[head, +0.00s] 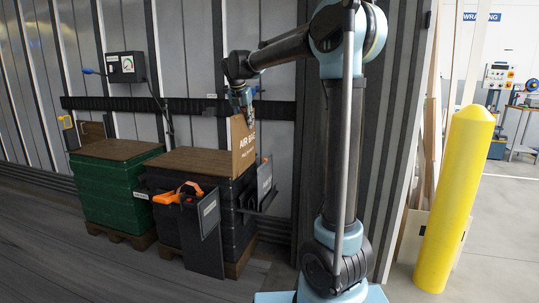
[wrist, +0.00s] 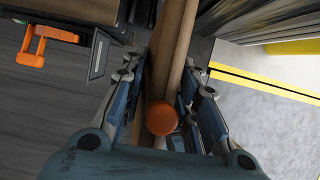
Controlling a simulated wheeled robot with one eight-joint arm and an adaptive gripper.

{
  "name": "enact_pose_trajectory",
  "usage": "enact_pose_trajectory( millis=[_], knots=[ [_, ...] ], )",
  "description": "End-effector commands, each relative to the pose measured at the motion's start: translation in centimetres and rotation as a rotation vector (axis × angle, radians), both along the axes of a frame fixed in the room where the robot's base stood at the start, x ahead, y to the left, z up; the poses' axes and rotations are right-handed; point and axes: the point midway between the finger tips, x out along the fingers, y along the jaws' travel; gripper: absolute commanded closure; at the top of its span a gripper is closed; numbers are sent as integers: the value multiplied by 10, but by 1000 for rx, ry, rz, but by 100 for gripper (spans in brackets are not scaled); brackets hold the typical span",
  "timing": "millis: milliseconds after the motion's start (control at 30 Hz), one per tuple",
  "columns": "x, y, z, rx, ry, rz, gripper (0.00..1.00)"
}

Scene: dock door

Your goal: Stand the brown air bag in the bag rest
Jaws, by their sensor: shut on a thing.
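The brown air bag (head: 243,148), a flat panel lettered AIR BAG, is upright at the right end of the black crate stack. My gripper (head: 242,104) is shut on its upper part. In the wrist view the bag (wrist: 174,50) runs edge-on between the fingers of my gripper (wrist: 166,90), with a round orange cap (wrist: 162,118) at its near end. A dark bracket with a grey labelled plate (head: 264,182) is on the stack's right side; I cannot tell whether this is the bag rest. The bag's lower edge and any contact there are unclear.
The black stack (head: 190,225) has a brown top and a front panel with an orange-handled tool (head: 178,194). A green stack (head: 105,195) stands left. A ribbed wall with a black rail (head: 200,106) is behind. A yellow post (head: 455,200) stands right. Floor in front is clear.

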Motion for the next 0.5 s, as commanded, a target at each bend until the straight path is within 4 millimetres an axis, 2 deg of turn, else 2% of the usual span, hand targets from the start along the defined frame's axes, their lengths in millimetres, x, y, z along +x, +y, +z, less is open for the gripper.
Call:
enact_pose_trajectory(
  millis=[167, 500],
  knots=[
    [5, -15, 0, 0, 0, -17, 100],
    [6, -19, 0, -1, 0, -22, 100]
  ],
)
